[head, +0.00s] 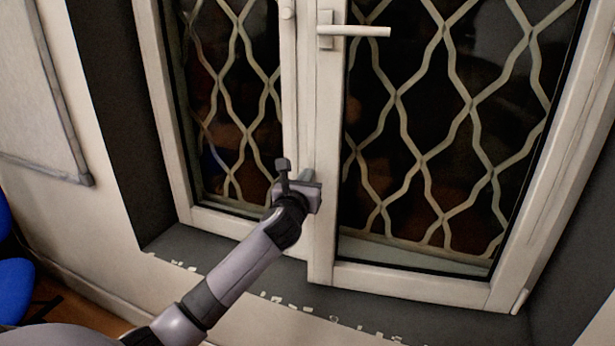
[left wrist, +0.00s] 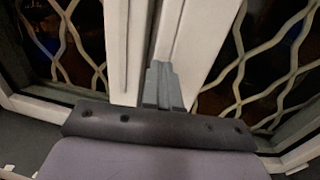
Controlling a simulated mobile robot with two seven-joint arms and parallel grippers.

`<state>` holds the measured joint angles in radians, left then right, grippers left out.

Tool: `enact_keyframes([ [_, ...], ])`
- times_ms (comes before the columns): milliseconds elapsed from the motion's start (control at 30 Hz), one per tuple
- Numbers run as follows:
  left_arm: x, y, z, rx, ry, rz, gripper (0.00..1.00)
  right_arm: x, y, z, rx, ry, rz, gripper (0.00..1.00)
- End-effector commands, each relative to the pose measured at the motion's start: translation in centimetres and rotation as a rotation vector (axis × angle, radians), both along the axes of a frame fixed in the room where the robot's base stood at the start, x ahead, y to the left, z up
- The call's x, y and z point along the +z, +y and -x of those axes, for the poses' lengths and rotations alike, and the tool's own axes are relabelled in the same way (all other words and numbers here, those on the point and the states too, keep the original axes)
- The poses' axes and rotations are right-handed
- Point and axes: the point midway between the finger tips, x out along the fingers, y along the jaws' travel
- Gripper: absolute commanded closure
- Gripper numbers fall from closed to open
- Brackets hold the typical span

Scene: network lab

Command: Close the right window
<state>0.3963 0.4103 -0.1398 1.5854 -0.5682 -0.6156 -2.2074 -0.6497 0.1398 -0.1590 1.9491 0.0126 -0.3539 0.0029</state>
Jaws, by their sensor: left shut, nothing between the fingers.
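The right window (head: 470,285) is a white-framed pane with a white handle (head: 355,30) at the upper part of its left stile. Its left edge stands at the middle post beside the left window (head: 180,150), and a narrow seam shows between them. I cannot tell whether it is fully closed. My left gripper (head: 306,177) is shut and empty, at the lower part of the seam, by the right window's left stile. In the left wrist view the closed fingers (left wrist: 162,85) point at the white frame edge; contact is unclear. My right gripper is out of view.
A wavy metal grille (head: 450,60) lies behind the glass. A dark sill (head: 400,308) with chipped paint runs below the windows. A whiteboard (head: 40,100) hangs on the left wall, and a blue chair (head: 14,285) stands at the lower left.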

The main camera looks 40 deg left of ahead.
Motion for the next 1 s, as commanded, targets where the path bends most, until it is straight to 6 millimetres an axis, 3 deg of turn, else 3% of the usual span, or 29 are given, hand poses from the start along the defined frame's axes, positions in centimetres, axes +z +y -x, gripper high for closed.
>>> enact_keyframes([
  [600,0.0,0.4,-1.1,-0.001,0.0,0.001,1.0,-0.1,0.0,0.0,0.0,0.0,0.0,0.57],
  [867,-0.1,1.6,-4.1,0.0,-0.001,0.001,1.0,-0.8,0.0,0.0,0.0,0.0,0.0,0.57],
  [1000,0.1,3.2,-5.5,0.013,-0.001,-0.003,1.0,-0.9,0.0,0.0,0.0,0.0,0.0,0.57],
])
